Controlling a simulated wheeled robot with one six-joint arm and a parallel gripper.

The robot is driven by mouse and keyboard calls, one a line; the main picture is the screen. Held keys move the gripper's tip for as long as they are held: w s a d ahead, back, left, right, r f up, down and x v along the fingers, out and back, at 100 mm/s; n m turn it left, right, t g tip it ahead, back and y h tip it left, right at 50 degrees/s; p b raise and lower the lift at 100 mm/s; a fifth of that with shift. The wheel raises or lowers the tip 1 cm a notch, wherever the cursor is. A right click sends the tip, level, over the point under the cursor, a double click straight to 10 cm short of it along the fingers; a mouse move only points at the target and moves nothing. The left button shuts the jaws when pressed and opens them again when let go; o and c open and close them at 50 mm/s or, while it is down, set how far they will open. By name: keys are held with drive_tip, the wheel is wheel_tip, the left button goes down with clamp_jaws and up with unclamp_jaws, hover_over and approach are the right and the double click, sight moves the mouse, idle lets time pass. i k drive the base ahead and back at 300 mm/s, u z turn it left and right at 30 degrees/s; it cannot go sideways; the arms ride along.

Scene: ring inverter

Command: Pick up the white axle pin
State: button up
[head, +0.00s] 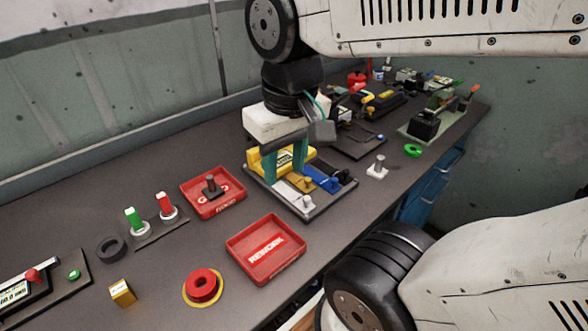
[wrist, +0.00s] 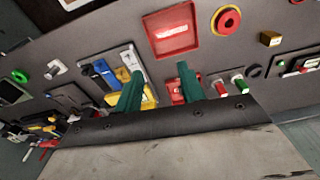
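A small white pin (head: 378,167), upright on a square base, stands alone on the bench right of the fixture board; I take it for the axle pin. It also shows at the left of the wrist view (wrist: 55,68). The fixture board (head: 322,207) carries yellow, gold and blue parts and a white part with a knob (head: 305,202), also seen in the wrist view (wrist: 128,62). My gripper (head: 284,174) points down over the board near the yellow block (head: 262,158). Its two teal fingers (wrist: 160,74) are apart, with nothing visible held between them.
A red REWORK tray (head: 267,250) and another red tray (head: 198,205) holding a dark pin lie left of the board. A green ring (head: 412,150) lies beyond the white pin. Green and red pegs (head: 150,218) stand farther left. The bench's front edge is near the pin.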

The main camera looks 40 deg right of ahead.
sight(377, 171)
drive_tip(key=u, duration=0.1)
drive_tip(key=k, duration=0.7)
drive_tip(key=z, duration=1.05)
drive_tip(key=i, duration=0.5)
drive_tip(key=z, duration=0.95)
drive_tip(key=k, duration=0.65)
drive_tip(key=z, duration=0.35)
